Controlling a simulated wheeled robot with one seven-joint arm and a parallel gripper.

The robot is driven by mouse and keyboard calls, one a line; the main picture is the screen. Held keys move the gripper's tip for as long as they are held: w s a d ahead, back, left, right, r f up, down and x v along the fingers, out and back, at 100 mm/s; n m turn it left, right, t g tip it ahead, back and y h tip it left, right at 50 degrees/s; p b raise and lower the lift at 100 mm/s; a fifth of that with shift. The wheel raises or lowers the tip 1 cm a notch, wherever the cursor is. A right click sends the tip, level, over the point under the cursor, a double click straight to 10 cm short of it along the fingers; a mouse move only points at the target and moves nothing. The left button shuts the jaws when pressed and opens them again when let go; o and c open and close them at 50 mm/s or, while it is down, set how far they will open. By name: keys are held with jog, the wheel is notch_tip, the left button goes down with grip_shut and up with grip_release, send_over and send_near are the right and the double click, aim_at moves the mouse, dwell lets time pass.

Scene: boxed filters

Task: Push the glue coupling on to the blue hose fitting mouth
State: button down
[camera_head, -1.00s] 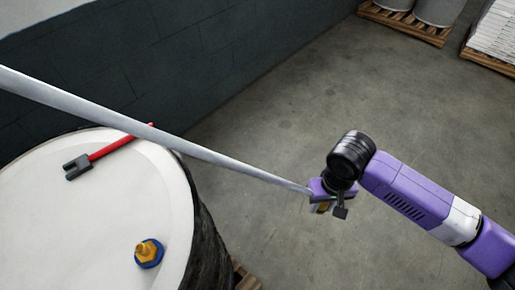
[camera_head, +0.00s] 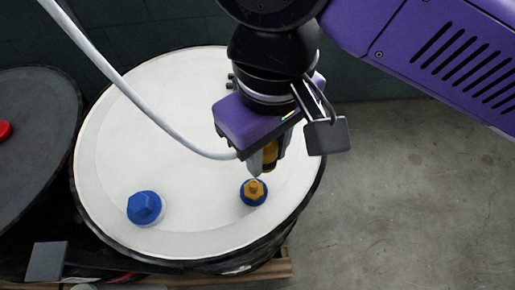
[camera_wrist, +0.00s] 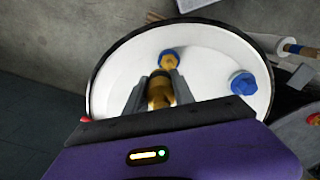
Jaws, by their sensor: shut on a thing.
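The glue coupling (camera_head: 271,153) is a brass-coloured piece between the fingers of my gripper (camera_head: 264,160), and a pale hose (camera_head: 134,97) runs to it from the upper left. In the wrist view the coupling (camera_wrist: 158,93) sits between the two grey fingers of my gripper (camera_wrist: 155,88), which are shut on it. The blue hose fitting (camera_head: 254,190) has a brass mouth on a blue base and stands on the white drum lid (camera_head: 190,85). It also shows in the wrist view (camera_wrist: 169,58), just beyond the coupling. The coupling is close above the mouth; whether they touch, I cannot tell.
A blue cap (camera_head: 145,207) stands on the same lid, left of the fitting. A dark drum (camera_head: 40,90) with a red cap (camera_head: 4,130) is at the left. A grey block (camera_head: 46,261) lies at the lower left. Open floor (camera_head: 410,190) is on the right.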

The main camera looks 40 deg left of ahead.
aim_at(255, 185)
jog(key=shift+s+a+r+n, duration=0.25)
jog(key=shift+s+r, duration=0.1)
jog(key=shift+s, duration=0.15)
jog(key=shift+s+a+r+n, duration=0.2)
jog(key=shift+s+r, duration=0.1)
jog(key=shift+s, duration=0.2)
jog(key=shift+d+f+y+b, duration=0.25)
jog(key=shift+f+y+b, duration=0.05)
jog(key=shift+f, duration=0.05)
jog(key=shift+f+b, duration=1.3)
jog(key=shift+f, duration=1.45)
jog(key=shift+p, duration=1.1)
jog(key=shift+f+b, duration=0.85)
jog(key=shift+f, duration=1.15)
